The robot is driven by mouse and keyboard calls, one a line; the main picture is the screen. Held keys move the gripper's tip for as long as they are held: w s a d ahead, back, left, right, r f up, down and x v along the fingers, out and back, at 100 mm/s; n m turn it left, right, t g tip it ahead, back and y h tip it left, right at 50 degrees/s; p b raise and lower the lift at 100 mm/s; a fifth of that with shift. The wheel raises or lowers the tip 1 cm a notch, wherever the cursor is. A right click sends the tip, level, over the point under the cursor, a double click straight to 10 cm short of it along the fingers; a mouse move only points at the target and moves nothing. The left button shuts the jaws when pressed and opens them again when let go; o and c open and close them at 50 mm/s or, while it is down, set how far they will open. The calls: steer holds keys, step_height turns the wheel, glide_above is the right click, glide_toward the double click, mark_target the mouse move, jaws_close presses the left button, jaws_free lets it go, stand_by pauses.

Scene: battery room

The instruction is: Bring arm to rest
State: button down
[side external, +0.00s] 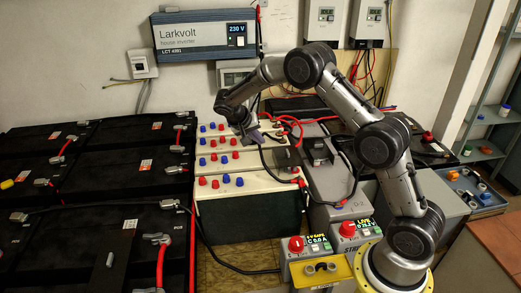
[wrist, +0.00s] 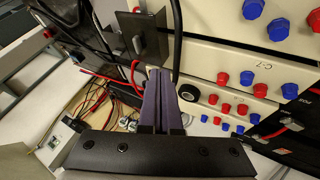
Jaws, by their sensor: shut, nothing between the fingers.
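My gripper (side external: 262,138) hangs over the cream-topped boxes (side external: 245,182) in the middle of the side external view. In the wrist view its two purple fingers (wrist: 159,72) lie together, with nothing seen between them. My arm is bent in an arch from its yellow-ringed base at the lower right. The boxes carry red and blue terminal caps (wrist: 253,8). A grey plate with a small lever (wrist: 139,40) shows just beyond the fingertips; I cannot tell whether they touch it.
Black batteries (side external: 95,195) with red cables fill the left. A Larkvolt inverter (side external: 205,35) hangs on the wall.

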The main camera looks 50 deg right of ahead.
step_height(320, 180, up, 14)
steer(key=s+a+t, duration=0.2)
steer(key=a, duration=0.1)
steer(key=s+a+r+t+y, duration=0.2)
steer(key=s+a+r, duration=0.3)
steer(key=s+r, duration=0.5)
steer(key=s+a+f+n+t+y, duration=0.1)
steer(key=s+a+n, duration=0.15)
steer(key=s, duration=0.45)
steer(key=s+a+n+t+y, duration=0.1)
steer(key=s+a+n+y, duration=0.15)
steer(key=s, duration=0.45)
steer(key=s+a+f+n+y, duration=0.2)
steer(key=s+a+f+n, duration=0.3)
steer(key=s+a+f, duration=0.1)
steer(key=shift+s+f, duration=0.55)
steer(key=shift+s, duration=0.35)
